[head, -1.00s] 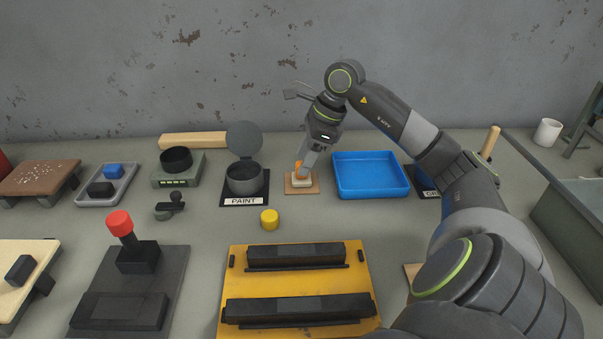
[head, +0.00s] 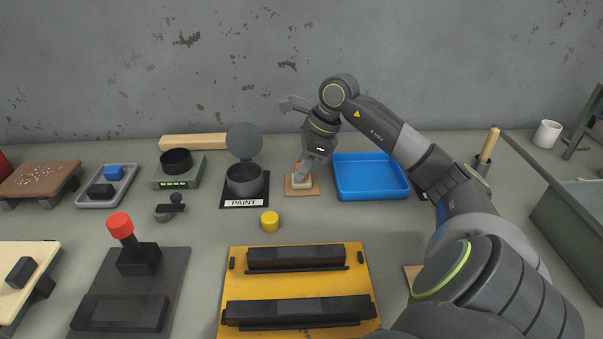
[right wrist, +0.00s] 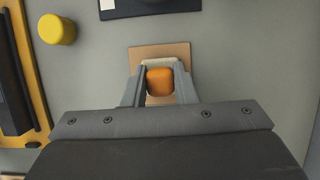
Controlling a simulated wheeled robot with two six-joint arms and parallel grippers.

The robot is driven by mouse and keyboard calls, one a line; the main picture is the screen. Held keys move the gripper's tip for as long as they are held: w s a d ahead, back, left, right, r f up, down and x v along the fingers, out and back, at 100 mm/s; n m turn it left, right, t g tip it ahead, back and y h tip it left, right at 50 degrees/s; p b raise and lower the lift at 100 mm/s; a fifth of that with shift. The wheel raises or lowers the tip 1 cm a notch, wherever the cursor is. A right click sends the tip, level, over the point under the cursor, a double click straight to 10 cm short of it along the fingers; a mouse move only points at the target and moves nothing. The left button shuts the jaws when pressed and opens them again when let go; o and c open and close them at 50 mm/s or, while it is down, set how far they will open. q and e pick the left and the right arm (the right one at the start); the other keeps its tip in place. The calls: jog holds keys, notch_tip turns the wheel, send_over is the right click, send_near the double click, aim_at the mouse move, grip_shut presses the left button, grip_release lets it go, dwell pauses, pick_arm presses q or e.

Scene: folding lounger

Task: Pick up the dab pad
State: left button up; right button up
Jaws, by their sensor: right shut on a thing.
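The dab pad has an orange grip (right wrist: 160,82) over a pale pad (right wrist: 160,62). It is on a small tan board (head: 310,190) between the paint pot and the blue tray in the head view. My right gripper (right wrist: 160,84) is shut on the orange grip, one finger on each side, seen from above in the right wrist view. In the head view the right gripper (head: 305,172) partly hides the pad, which is at board level; I cannot tell whether it touches the board. My left gripper is not in view.
The open paint pot (head: 245,180) stands left of the board, its lid raised. The blue tray (head: 370,176) is close on the right. A yellow cylinder (head: 269,220) and a yellow fixture (head: 298,285) with black bars are in front. A wall is behind.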

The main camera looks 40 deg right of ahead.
notch_tip(320, 180, up, 10)
jog(key=shift+r, duration=0.1)
dwell(0.4)
jog(key=shift+o, duration=1.2)
jog(key=shift+c, duration=0.7)
